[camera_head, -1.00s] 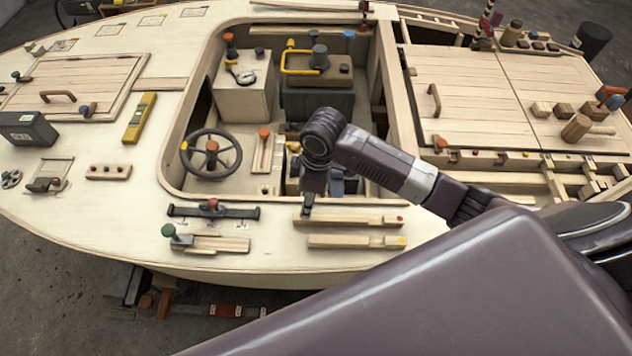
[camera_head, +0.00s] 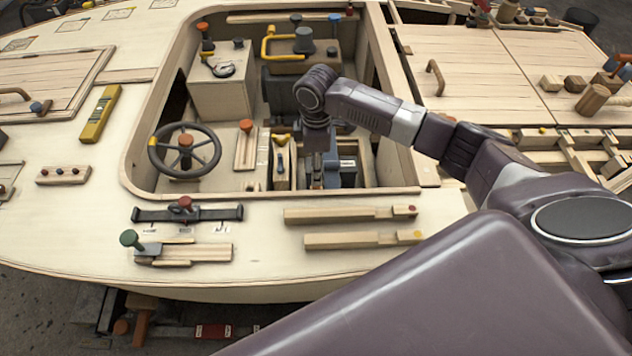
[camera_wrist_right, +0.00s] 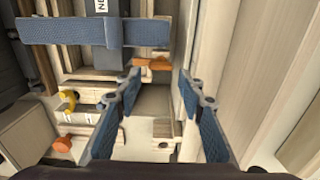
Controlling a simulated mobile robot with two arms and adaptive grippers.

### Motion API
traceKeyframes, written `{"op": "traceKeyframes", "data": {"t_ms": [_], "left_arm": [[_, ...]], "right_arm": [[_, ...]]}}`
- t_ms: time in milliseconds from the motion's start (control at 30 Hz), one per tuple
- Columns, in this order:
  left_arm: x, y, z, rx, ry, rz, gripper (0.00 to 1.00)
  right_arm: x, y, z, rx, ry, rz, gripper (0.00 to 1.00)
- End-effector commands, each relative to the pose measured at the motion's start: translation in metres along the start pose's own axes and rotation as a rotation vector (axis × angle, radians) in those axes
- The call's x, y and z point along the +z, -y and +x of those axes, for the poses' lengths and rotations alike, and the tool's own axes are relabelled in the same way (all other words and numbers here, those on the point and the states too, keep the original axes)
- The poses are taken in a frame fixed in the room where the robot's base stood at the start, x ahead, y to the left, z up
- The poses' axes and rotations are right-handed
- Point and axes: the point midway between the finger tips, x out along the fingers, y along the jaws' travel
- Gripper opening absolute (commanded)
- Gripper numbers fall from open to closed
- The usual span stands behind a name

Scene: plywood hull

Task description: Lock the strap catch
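My right gripper (camera_wrist_right: 158,90) is open, with its two blue-padded fingers apart and nothing seen between them. In the head view, my right arm reaches down into the cockpit well, and the gripper itself is mostly hidden by the wrist. A blue strap (camera_wrist_right: 60,31) runs across a dark grey box with a white label in the right wrist view. A small orange lever (camera_wrist_right: 153,64), which looks like the catch, lies near the strap's right end, just beyond the fingertips. In the head view, the dark box (camera_head: 347,176) is partly hidden by my wrist. My left gripper is in no view.
The well's wooden rim (camera_head: 270,194) runs along its near side. A steering wheel (camera_head: 185,150) and an orange-knobbed lever (camera_head: 246,146) stand left of my wrist. A yellow-handled part (camera_head: 281,150) is close beside it. Pale wall panels border the right in the wrist view.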

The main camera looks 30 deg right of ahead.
Motion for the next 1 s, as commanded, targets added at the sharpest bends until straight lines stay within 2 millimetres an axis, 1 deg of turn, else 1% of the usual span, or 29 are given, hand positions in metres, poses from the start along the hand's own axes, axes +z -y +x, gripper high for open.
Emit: {"op": "traceKeyframes", "data": {"t_ms": [33, 100, 300, 467, 700, 1000], "left_arm": [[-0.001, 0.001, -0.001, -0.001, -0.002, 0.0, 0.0], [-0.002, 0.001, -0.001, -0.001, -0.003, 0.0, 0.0], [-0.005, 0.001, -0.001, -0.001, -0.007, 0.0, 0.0], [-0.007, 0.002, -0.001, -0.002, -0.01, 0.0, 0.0], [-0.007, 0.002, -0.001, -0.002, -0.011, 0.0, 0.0], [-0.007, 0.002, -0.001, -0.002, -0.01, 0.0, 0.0]], "right_arm": [[0.0, 0.002, 0.01, -0.004, 0.002, 0.0, 0.36], [0.0, 0.001, 0.021, -0.003, 0.001, 0.001, 0.36], [0.0, 0.001, 0.048, -0.002, 0.001, 0.0, 0.36], [0.0, 0.001, 0.057, 0.0, 0.0, 0.0, 0.36], [0.0, 0.001, 0.057, 0.001, 0.0, -0.001, 0.36], [0.0, 0.001, 0.057, 0.0, 0.0, -0.001, 0.04]]}}
